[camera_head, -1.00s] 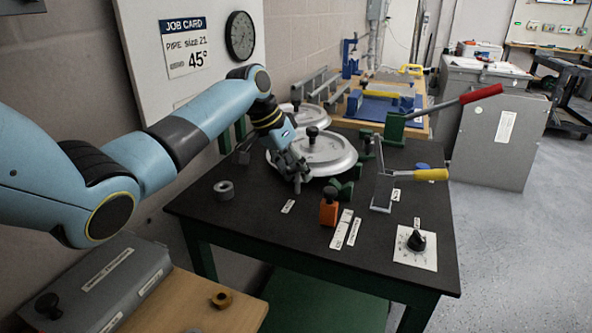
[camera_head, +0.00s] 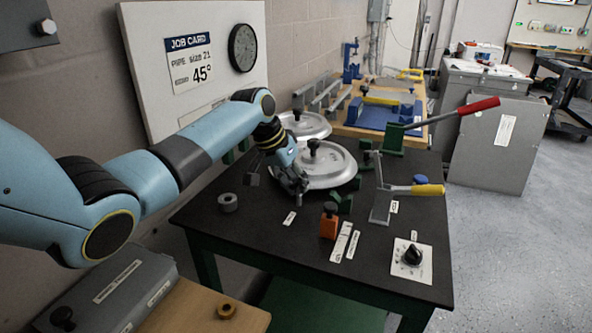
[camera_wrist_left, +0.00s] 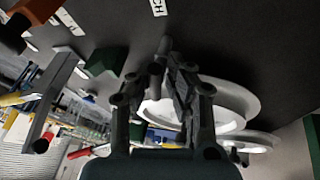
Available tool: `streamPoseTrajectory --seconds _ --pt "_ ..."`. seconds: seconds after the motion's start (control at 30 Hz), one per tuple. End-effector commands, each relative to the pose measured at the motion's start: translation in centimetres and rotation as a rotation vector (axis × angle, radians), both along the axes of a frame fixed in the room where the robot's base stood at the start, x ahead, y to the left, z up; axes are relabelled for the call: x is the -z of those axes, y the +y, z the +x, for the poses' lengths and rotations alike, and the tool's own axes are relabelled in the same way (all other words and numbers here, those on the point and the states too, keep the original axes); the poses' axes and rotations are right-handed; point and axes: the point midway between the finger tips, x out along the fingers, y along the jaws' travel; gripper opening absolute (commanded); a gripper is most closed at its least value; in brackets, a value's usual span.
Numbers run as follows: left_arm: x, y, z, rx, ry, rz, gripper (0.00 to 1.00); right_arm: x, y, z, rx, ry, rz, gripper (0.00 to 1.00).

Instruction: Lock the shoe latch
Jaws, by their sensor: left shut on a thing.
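My left gripper (camera_head: 301,187) points down at the near-left edge of the large grey bending shoe (camera_head: 322,165), which is a round disc with a black knob. In the left wrist view the fingers (camera_wrist_left: 158,76) are closed around a small dark grey upright piece (camera_wrist_left: 161,48), apparently the latch's handle. The fingers hide most of it, so I cannot tell the latch's position. A small white label (camera_head: 289,218) lies on the bench just in front; its visible letters end in "CH" in the wrist view. My right gripper is out of view.
An orange block with a black knob (camera_head: 328,225), green blocks (camera_head: 342,203) and a yellow-handled lever (camera_head: 415,190) stand to the right. A red-handled lever (camera_head: 470,107) rises behind. A grey ring (camera_head: 228,202) lies left on the black bench (camera_head: 262,235). A dial plate (camera_head: 411,275) sits front right.

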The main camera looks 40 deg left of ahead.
Motion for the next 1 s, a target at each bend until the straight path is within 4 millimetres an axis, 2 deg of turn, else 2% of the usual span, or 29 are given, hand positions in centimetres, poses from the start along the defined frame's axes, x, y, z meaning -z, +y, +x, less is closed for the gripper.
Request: streamPoseTrajectory --seconds 0.03,0.23,0.4,0.7,0.73,0.8,0.9,1.0 --pt "-0.8 -0.6 -0.2 -0.042 0.006 -0.012 0.0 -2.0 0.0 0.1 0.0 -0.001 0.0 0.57" --pt "-0.6 -0.6 -0.1 -0.223 0.004 -0.013 0.0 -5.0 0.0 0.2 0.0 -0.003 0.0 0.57" --pt "-0.2 -0.7 0.0 -0.295 0.001 -0.013 0.0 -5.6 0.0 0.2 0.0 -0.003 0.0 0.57" --pt "0.0 -0.7 0.0 -0.3 -0.001 -0.014 0.0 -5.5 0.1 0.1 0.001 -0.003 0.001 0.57" --pt "0.0 -0.7 0.1 -0.3 -0.001 -0.014 0.17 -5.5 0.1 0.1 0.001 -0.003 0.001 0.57" --pt "0.0 -0.7 0.0 -0.3 -0.001 -0.014 0.26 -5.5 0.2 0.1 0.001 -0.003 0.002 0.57" --pt "0.0 -0.6 0.0 -0.3 -0.001 -0.011 0.38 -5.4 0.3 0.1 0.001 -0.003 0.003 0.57" --pt "0.0 -0.4 0.0 -0.3 0.0 -0.008 0.38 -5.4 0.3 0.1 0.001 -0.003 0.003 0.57"
